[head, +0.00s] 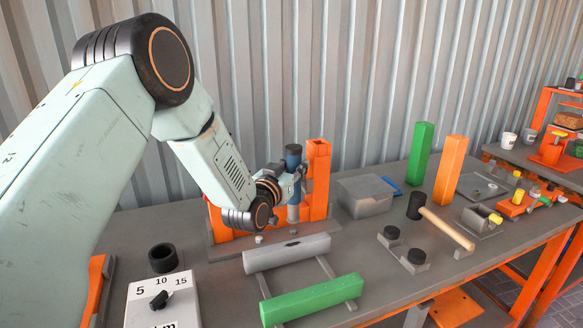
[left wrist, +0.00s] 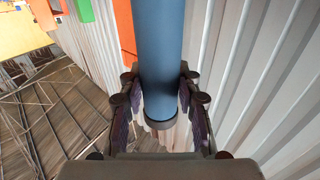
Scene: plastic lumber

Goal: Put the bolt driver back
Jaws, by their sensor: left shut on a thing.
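In the left wrist view the blue body of the driver (left wrist: 162,45) stands between the two dark fingers of the gripper (left wrist: 158,98). Whether the driver's lower end touches the stand base is hard to tell. A black open ring holder (head: 162,257) stands empty at the left. My right gripper is not in view.
A dial box (head: 160,303) stands at the front left. A grey bar (head: 287,252) and a green bar (head: 311,299) lie on rails. A corrugated wall stands close behind.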

